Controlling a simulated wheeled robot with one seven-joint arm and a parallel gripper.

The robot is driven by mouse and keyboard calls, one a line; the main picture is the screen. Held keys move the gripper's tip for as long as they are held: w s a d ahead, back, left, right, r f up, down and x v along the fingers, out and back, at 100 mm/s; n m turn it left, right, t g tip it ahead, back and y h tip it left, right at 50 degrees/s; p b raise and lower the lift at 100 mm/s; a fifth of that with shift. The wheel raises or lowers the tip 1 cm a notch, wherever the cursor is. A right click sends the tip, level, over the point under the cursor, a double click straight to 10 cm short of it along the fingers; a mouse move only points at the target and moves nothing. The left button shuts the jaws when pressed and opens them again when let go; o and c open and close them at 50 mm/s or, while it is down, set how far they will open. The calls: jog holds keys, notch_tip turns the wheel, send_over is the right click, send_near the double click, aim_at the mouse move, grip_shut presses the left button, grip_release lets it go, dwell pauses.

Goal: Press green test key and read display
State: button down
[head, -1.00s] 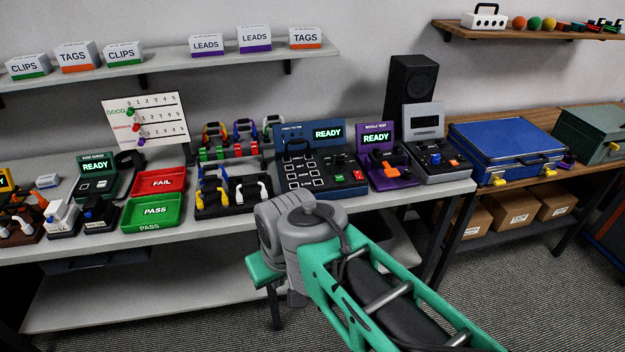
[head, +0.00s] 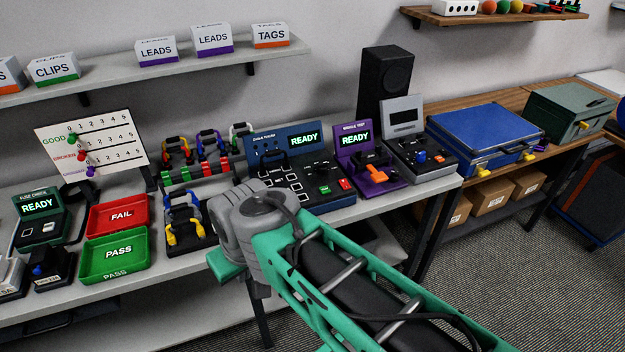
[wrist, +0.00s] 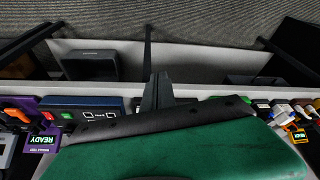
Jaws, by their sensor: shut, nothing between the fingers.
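The blue cable tester (head: 290,165) stands on the grey bench with its lit display (head: 306,138) reading READY. Its green key (head: 324,190) sits at the lower right of the panel, left of a red key (head: 345,184). Part of the tester (wrist: 88,105) also shows at the left of the wrist view. My gripper (wrist: 157,88) shows in the wrist view as dark fingers closed together and empty, off to the side of the tester. In the head view my arm hides the gripper and covers the tester's lower front corner.
Cable racks, a red FAIL tray (head: 119,214) and a green PASS tray (head: 115,256) stand left. A blue case (head: 485,135) lies on the wooden bench.

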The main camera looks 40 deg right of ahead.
jog(key=w+d+r+m+t, duration=0.25)
jog(key=w+d+m, duration=0.25)
jog(key=w+d, duration=0.8)
jog(key=m+t+h+p, duration=0.2)
jog(key=m+t, duration=0.1)
jog(key=m, duration=0.4)
send_over(327, 191)
jog(key=shift+f, duration=0.3)
notch_tip(327, 191, down, 9)
jog(key=b, duration=0.6)
jog(key=shift+r, duration=0.1)
jog(key=shift+f+b, duration=0.35)
jog(key=shift+f, duration=0.1)
